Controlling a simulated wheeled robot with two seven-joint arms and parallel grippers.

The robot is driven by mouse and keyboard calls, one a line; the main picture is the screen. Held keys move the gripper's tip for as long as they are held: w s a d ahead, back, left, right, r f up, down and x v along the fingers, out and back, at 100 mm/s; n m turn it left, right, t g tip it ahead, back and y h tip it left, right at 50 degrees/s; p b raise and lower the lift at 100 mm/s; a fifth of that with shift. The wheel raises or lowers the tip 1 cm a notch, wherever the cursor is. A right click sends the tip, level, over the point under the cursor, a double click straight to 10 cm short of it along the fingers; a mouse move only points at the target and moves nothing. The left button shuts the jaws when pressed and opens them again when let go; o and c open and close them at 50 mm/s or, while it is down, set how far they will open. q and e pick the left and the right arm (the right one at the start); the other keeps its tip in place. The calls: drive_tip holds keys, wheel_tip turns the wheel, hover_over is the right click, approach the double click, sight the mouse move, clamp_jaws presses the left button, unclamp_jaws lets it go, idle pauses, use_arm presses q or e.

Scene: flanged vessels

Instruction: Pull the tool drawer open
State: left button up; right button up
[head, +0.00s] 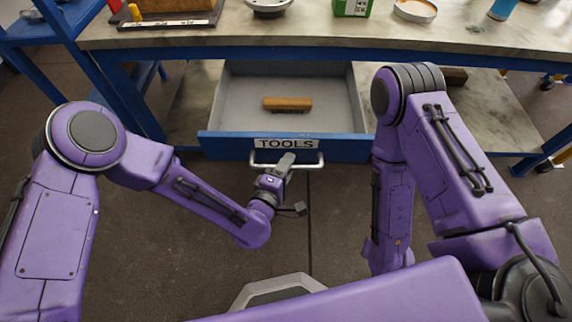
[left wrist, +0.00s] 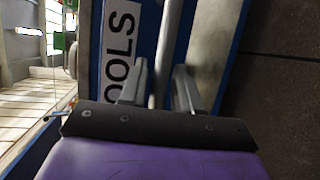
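The tool drawer (head: 222,105) stands well out from under the workbench, and its grey inside shows in the head view. Its blue front (head: 225,146) carries a "TOOLS" label (head: 286,144) and a metal bar handle (head: 262,162). My left gripper (head: 286,163) is at the handle, in front of the drawer. In the left wrist view the handle bar (left wrist: 170,40) runs between the two fingers of my left gripper (left wrist: 161,75), with a narrow gap on each side. The fingers look apart, not clamped. My right arm hangs at the right, its gripper out of sight.
A brown block (head: 287,103) lies inside the drawer. The workbench top (head: 330,35) above holds a green box (head: 353,7), a round tin (head: 415,10) and a metal flanged part (head: 268,6). The floor (head: 340,215) before the drawer is clear.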

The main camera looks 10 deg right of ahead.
use_arm(q)
drive_tip(key=v, duration=1)
drive_tip(key=shift+s, duration=0.2)
drive_tip(key=shift+a+r, duration=0.1)
drive_tip(key=shift+a, duration=0.05)
